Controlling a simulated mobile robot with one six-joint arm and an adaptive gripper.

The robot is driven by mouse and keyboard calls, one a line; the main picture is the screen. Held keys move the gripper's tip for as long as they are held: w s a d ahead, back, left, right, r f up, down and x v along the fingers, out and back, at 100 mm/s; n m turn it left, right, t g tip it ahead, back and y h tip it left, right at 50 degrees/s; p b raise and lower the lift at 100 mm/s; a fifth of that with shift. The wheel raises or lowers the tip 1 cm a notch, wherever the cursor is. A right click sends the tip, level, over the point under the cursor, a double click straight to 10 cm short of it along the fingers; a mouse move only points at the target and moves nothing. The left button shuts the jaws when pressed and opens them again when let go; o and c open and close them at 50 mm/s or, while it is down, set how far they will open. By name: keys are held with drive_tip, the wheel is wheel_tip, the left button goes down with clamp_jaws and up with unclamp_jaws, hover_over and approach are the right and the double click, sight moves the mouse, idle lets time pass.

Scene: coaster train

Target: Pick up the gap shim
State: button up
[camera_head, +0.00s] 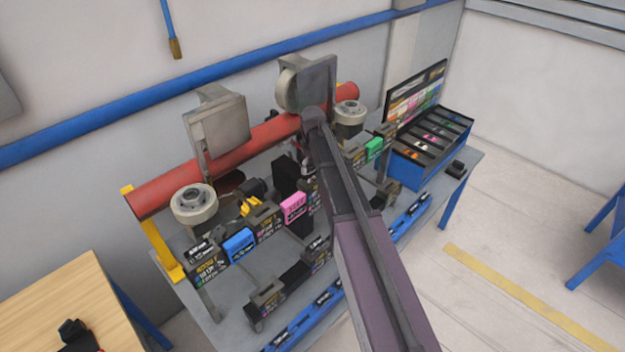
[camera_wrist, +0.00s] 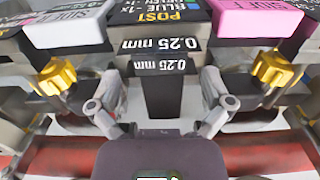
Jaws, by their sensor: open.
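The gap shim (camera_wrist: 158,68) is a dark piece with a white "0.25 mm" label, seen in the middle of the wrist view. A dark strip with another "0.25 mm" marking runs below its label. My gripper (camera_wrist: 160,84) is open, with one grey finger to each side of the shim's dark strip. Gaps show between the strip and both fingers, and I see no contact. In the head view my arm hides much of the bench's middle, and I cannot make out the shim there.
A pink block (camera_wrist: 258,18) and a pale block (camera_wrist: 68,28) flank the shim's labelled post. Yellow knobs (camera_wrist: 54,76) sit close outside the fingers. A red tube (camera_head: 165,190) runs along the bench's back. A blue tray of small cars (camera_head: 425,160) stands at the right end.

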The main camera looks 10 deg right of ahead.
drive_tip(key=shift+f+b, duration=1)
drive_tip(key=shift+f, duration=0.25)
drive_tip(key=c, duration=1.1)
